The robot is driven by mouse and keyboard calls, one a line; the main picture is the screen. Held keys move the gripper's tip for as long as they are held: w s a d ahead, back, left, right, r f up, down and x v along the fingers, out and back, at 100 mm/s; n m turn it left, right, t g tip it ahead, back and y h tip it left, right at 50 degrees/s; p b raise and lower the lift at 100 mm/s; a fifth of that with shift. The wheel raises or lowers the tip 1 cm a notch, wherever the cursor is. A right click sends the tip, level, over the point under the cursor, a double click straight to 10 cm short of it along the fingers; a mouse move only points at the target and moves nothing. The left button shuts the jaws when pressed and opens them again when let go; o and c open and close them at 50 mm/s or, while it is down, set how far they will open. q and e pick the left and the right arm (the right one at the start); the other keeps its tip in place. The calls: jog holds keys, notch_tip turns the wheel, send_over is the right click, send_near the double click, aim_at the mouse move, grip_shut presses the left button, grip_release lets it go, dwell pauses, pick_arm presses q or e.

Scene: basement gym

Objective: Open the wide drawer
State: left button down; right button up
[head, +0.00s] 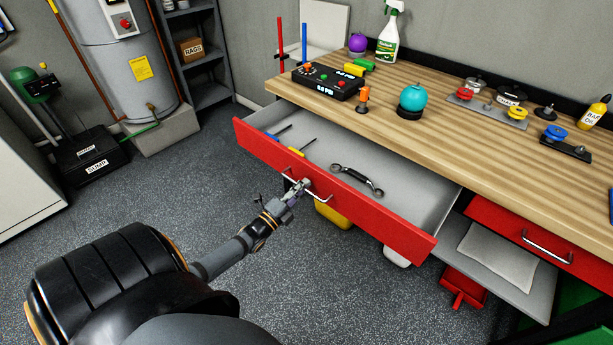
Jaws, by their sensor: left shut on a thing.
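The wide drawer (385,221) with a red front is pulled out from under the wooden workbench (440,112), and its grey inside shows. In it lie a black and silver handle (357,180) and some thin tools with blue and yellow grips (297,151) near the left end. My left gripper (303,187) is shut on the drawer's metal bar handle (317,198) at the middle of the red front. My right gripper is not in the view.
A second red drawer (540,244) with a bar handle is shut at the right, above a grey shelf (500,265). A spray bottle (389,38), a black control box (327,82) and a teal ball (412,98) stand on the bench.

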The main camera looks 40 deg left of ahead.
pick_arm(q)
jog(key=shift+s+f, duration=0.1)
jog(key=shift+s, duration=0.3)
jog(key=c, duration=1.4)
grip_release()
jog(key=shift+w, duration=0.1)
jog(key=v, duration=1.2)
jog(key=shift+a, duration=0.1)
